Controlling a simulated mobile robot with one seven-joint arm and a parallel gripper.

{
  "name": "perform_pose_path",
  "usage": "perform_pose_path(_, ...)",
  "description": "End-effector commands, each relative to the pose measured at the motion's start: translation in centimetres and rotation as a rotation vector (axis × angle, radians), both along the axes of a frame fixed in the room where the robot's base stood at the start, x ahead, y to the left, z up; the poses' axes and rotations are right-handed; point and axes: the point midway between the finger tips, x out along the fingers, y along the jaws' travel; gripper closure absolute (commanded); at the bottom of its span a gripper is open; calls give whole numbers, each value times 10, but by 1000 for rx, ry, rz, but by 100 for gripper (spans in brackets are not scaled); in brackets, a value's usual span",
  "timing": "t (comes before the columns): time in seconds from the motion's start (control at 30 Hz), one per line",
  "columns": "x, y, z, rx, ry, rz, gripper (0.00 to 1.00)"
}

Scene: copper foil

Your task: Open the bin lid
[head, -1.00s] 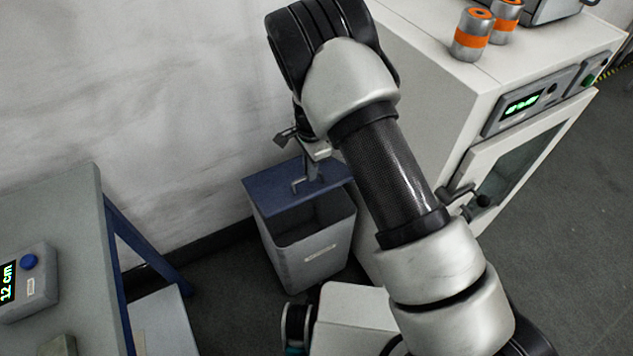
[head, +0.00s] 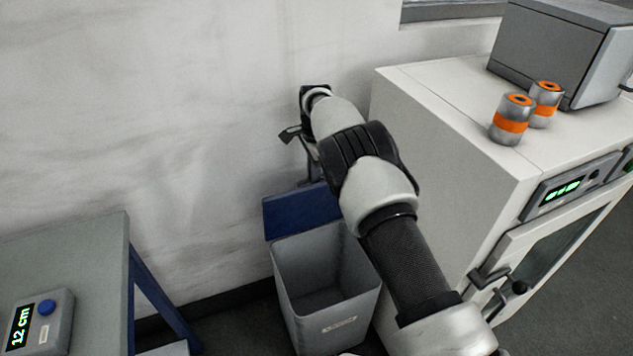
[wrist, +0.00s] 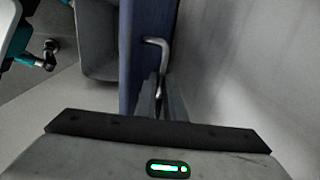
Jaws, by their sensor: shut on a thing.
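The grey bin (head: 330,290) stands on the floor between the table and the white cabinet, and its top is open with the inside showing. Its blue lid (head: 295,211) is tilted up steeply at the back, near the wall. In the wrist view the lid (wrist: 139,50) shows almost edge-on, with a metal handle (wrist: 158,43) on it. My gripper (wrist: 159,95) is shut on the lid handle. In the head view my arm hides most of the gripper and part of the lid.
A white cabinet (head: 450,150) stands close on the right of the bin, with two orange-banded cans (head: 512,120) and a grey device (head: 555,50) on top. A table (head: 70,260) with a display unit (head: 40,322) is at the left. The wall is close behind the lid.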

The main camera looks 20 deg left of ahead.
Motion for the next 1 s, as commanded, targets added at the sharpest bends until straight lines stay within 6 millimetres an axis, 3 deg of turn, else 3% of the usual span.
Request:
perform_pose_path(0.03,-4,0,-11,-4,17,3,100)
perform_pose_path(0.53,-4,2,-11,-6,21,3,100)
perform_pose_path(0.57,-4,2,-11,-6,21,3,88)
perform_pose_path(0.67,-3,1,-10,-6,20,2,72)
perform_pose_path(1.0,0,1,-3,-5,11,0,72)
